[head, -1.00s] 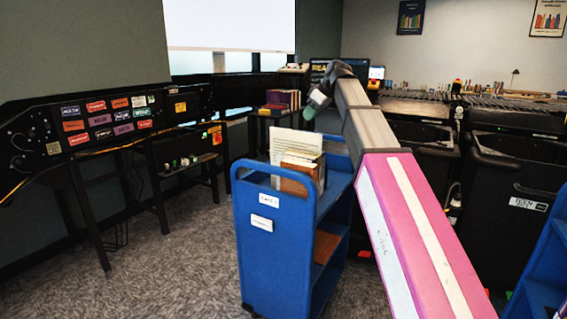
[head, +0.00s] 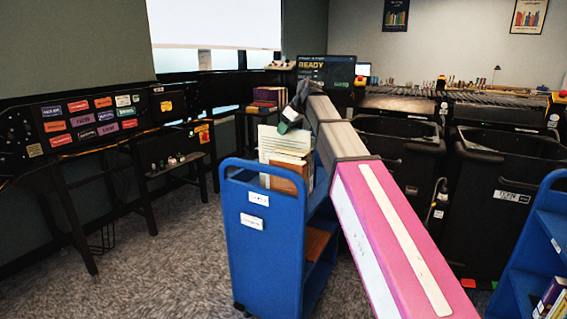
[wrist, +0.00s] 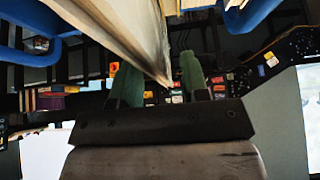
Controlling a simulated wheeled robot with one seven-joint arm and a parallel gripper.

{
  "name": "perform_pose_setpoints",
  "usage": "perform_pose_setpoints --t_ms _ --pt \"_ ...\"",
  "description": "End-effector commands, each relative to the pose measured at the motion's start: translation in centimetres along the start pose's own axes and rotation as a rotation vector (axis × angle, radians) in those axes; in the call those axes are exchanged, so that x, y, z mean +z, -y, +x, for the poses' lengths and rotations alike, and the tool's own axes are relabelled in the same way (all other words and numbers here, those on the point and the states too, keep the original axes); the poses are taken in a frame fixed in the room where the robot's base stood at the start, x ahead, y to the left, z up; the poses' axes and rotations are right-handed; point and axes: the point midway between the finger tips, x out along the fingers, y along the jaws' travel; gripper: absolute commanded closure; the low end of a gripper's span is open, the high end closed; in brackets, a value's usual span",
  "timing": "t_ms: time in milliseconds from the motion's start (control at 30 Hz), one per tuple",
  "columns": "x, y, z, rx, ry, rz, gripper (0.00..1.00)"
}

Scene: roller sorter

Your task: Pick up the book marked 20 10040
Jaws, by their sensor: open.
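Several upright cream and tan books (head: 284,143) stand on top of the blue cart (head: 255,235), with a brown one (head: 287,178) in front. No marking is readable, so I cannot tell which book is 20 10040. My gripper (head: 285,122) is just above the upper edge of these books. In the wrist view my gripper (wrist: 158,65) has its green fingers apart. A large pale book (wrist: 125,30) reaches from the top edge down to the space between them. I cannot tell whether either finger touches it.
A brown book (head: 316,242) lies on the cart's lower shelf. Dark bins (head: 510,205) stand to the right, and another blue cart (head: 535,255) is at the right edge. A panel with coloured labels (head: 90,118) lines the left wall. Carpet left of the cart is clear.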

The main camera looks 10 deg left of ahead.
Motion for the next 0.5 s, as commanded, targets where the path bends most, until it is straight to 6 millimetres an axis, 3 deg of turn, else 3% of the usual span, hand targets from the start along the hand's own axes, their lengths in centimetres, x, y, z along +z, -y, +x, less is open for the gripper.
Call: perform_pose_setpoints --t_ms 133,333,367,467,500 --pt "0.01 -0.01 1.55 0.000 0.001 0.000 0.58" --pt "0.01 -0.03 1.64 0.000 0.000 0.000 0.58" --pt "0.01 -0.03 1.64 0.000 0.000 0.000 0.62" --pt "0.00 -0.02 1.63 0.000 0.000 0.000 0.94" --pt "0.01 -0.02 1.62 0.000 0.000 0.000 1.00"
